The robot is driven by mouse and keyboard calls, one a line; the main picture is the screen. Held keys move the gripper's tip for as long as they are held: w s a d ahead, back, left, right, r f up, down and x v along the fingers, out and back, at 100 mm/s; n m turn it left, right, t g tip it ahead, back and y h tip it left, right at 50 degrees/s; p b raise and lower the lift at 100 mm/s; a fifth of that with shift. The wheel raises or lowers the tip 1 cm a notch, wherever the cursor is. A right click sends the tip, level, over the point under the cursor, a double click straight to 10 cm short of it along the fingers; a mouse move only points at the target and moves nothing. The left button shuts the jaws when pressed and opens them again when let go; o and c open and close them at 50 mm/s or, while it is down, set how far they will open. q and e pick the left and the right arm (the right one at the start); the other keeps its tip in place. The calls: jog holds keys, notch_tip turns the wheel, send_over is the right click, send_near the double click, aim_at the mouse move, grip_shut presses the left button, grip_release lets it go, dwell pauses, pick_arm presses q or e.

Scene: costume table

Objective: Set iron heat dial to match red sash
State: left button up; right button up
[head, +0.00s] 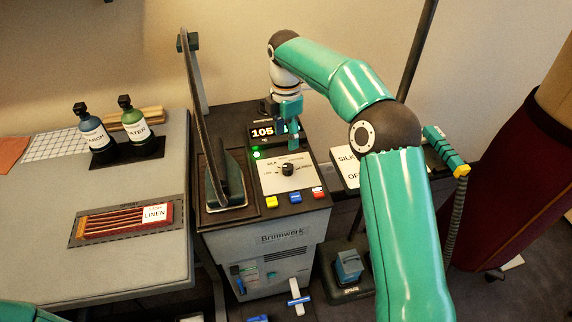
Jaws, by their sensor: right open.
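The heat dial (288,169) is a black knob on a pale plate on top of the Brunnwerk unit (283,238). The lettering around it is small; one mark seems to read SILK, and the pointer's setting is unclear. The unit's display (262,132) shows 105, with a green light below it. The red sash (125,219) lies folded and striped in a recess at left, with a tag (155,213) reading LINEN. My right gripper (292,143) is open, pointing down above and behind the dial, apart from it. My left gripper is out of view.
A tall dark upright iron-like piece (228,180) stands left of the dial. Yellow (271,202), blue (295,197) and red (318,192) buttons line the front edge. Two bottles (134,128) stand on the left table. A SILK/OFF card (347,169) lies right.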

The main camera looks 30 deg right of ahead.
aim_at(287, 166)
notch_tip(287, 166, down, 11)
jog(key=shift+s+f, duration=0.15)
jog(key=shift+c, duration=0.4)
grip_shut()
